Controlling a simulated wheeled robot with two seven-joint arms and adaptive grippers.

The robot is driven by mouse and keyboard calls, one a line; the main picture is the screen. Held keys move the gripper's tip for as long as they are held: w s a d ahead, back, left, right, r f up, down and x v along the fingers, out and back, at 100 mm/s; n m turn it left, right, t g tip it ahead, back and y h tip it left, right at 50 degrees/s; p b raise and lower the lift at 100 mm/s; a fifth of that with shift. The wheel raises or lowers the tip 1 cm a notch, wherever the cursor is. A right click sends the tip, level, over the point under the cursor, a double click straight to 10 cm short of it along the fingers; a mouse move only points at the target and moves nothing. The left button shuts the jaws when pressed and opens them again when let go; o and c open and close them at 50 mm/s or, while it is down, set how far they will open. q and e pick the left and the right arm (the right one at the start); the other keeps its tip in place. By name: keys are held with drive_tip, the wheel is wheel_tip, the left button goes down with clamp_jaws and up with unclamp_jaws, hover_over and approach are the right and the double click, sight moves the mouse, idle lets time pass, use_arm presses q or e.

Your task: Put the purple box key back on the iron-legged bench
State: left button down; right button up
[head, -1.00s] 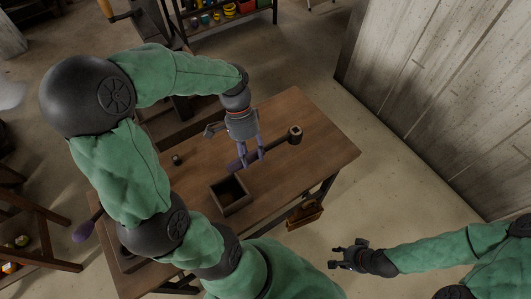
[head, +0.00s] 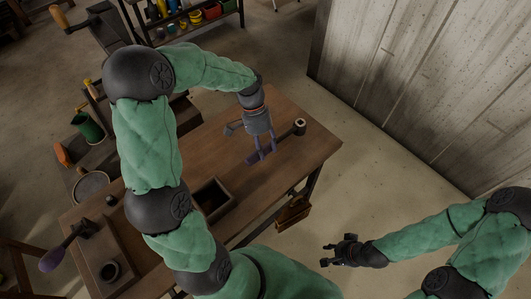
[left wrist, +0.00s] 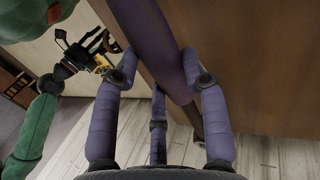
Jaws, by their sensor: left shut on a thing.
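The purple box key has a purple handle (head: 257,157) and a dark shaft ending in a round socket (head: 299,127). My left gripper (head: 265,151) is shut on its handle, pointing down over the right part of the wooden bench (head: 285,150). In the left wrist view the handle (left wrist: 150,35) runs slantwise between my fingers, close to the wood (left wrist: 240,70). I cannot tell whether the key touches the top. The bench has dark legs (head: 311,185). My right gripper (head: 328,253) is off to the right of the bench, empty, with its fingers apart.
An open-topped box (head: 212,197) stands on the bench, left of the key. A second purple-handled tool (head: 58,256) and a wooden block (head: 105,255) are at the bench's left end. A concrete-like wall (head: 410,90) rises at the right, with clear floor before it.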

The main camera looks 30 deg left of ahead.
use_arm(q)
drive_tip(key=f, duration=0.1)
drive_tip(key=f+b, duration=0.1)
drive_tip(key=f, duration=0.1)
drive_tip(key=shift+w+d+f+b, duration=0.1)
drive_tip(key=shift+w+f+b, duration=0.2)
drive_tip(key=shift+f+b, duration=0.1)
drive_tip(key=shift+r, duration=0.1)
drive_tip(key=c, duration=0.7)
unclamp_jaws()
drive_tip(key=p+v, duration=0.4)
drive_tip(key=v, duration=0.8)
